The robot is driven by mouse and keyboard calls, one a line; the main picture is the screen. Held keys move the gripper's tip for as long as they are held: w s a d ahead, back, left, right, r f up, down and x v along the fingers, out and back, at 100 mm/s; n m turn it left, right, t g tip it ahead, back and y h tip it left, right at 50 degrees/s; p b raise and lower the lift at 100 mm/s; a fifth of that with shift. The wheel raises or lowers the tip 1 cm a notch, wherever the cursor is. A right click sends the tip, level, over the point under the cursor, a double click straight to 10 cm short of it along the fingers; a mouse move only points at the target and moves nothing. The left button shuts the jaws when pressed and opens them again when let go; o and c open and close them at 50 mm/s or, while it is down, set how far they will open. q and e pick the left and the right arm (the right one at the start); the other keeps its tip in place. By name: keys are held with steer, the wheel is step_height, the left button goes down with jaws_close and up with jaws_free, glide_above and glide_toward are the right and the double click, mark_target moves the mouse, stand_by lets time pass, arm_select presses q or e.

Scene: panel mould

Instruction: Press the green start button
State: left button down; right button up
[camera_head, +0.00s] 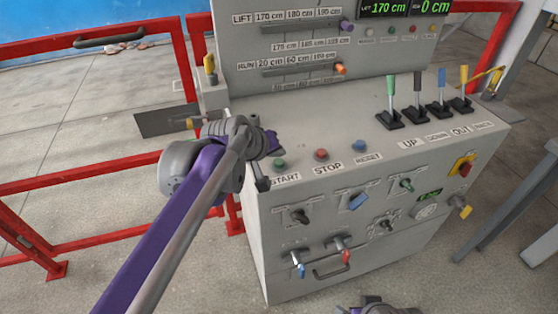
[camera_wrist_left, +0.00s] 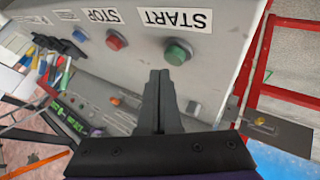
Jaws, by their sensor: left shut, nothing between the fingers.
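The green start button (camera_head: 280,164) sits at the left of the console's front row, above the START label. It also shows in the left wrist view (camera_wrist_left: 178,52), with the label upside down. In the left wrist view the closed fingertips (camera_wrist_left: 160,73) appear just below and left of the green button. I see no clear contact with it.
The red STOP button (camera_head: 321,155) and blue RESET button (camera_head: 360,146) are to the right of the green one. Several levers (camera_head: 417,100) stand farther right. An upright display panel (camera_head: 320,50) rises behind. Red railings (camera_head: 90,165) stand on the left.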

mark_target(277, 164)
arm_select(q)
steer(key=shift+f, duration=0.1)
stand_by(0.6)
steer(key=shift+f, duration=0.35)
steer(key=shift+f, duration=0.5)
stand_by(0.5)
steer(key=shift+r, duration=0.1)
steer(key=shift+r+p, duration=0.65)
steer(key=shift+r, duration=0.15)
step_height(277, 164, up, 5)
steer(key=p, duration=0.4)
steer(key=shift+r, duration=0.1)
steer(key=shift+s, duration=0.1)
stand_by(0.7)
